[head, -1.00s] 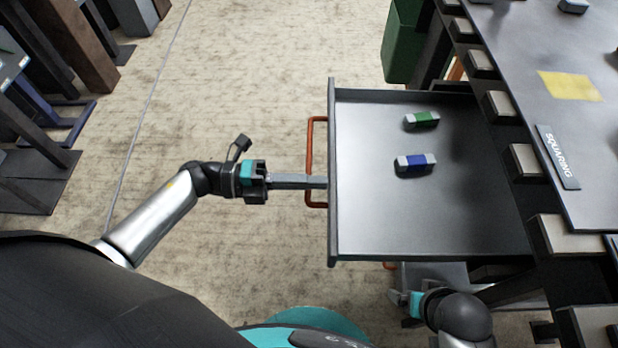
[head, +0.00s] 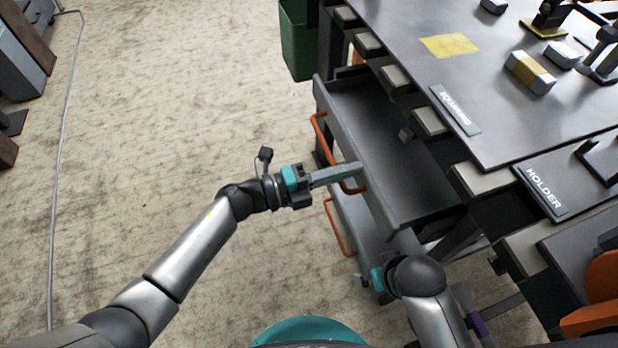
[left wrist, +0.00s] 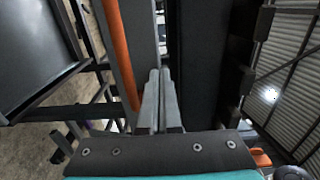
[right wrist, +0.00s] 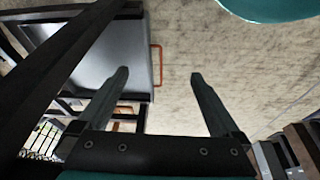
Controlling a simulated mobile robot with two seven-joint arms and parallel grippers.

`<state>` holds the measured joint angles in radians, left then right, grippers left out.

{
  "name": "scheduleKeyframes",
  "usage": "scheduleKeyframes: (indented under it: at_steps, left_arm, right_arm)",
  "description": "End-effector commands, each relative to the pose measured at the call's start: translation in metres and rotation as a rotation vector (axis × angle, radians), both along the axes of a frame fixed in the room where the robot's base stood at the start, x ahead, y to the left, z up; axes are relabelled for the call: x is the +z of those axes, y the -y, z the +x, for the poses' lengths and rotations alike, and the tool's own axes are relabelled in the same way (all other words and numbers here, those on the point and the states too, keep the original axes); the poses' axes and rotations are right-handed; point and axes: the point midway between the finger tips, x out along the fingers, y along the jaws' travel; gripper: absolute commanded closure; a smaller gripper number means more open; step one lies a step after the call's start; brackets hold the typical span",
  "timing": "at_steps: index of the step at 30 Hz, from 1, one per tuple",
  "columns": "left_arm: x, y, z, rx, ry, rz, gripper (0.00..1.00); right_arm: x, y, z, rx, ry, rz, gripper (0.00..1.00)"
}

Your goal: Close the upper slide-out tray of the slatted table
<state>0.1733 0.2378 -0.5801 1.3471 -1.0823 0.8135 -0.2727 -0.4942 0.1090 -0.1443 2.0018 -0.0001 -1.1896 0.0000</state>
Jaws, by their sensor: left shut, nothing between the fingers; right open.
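The upper slide-out tray (head: 400,185) stands partly out from under the slatted table (head: 520,110), with a strip of its floor showing. Its orange handle (head: 320,132) is on the outer front; an orange bar shows in the left wrist view (left wrist: 122,50). My left gripper (head: 358,170) is shut and empty, its fingertips at the tray's front beside the handle; whether they touch is hard to tell. My right gripper (right wrist: 158,77) is open and empty, below the tray's near end.
A lower tray with its own orange handle (head: 338,230) sits beneath, also sticking out. A green bin (head: 298,40) stands at the far end. The tabletop carries a yellow patch (head: 449,45) and several blocks. Open floor lies to the left.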

Motion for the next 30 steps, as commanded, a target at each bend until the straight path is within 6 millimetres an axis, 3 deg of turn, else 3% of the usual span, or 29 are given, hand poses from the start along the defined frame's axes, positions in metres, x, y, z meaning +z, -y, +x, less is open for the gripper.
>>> scheduleKeyframes:
  at_steps: [3, 10, 30]
  left_arm:
    - [0.000, 0.023, 0.006, -0.002, 0.002, -0.003, 1.00]
    - [0.000, 0.047, 0.013, -0.001, 0.001, -0.001, 1.00]
    - [0.001, 0.055, 0.016, 0.000, 0.004, 0.001, 1.00]
  right_arm:
    - [0.008, 0.001, -0.003, 0.003, 0.005, -0.001, 0.00]
    - [0.018, 0.000, 0.000, 0.001, 0.022, 0.002, 0.00]
    - [0.023, -0.001, 0.002, -0.002, 0.028, 0.006, 0.00]
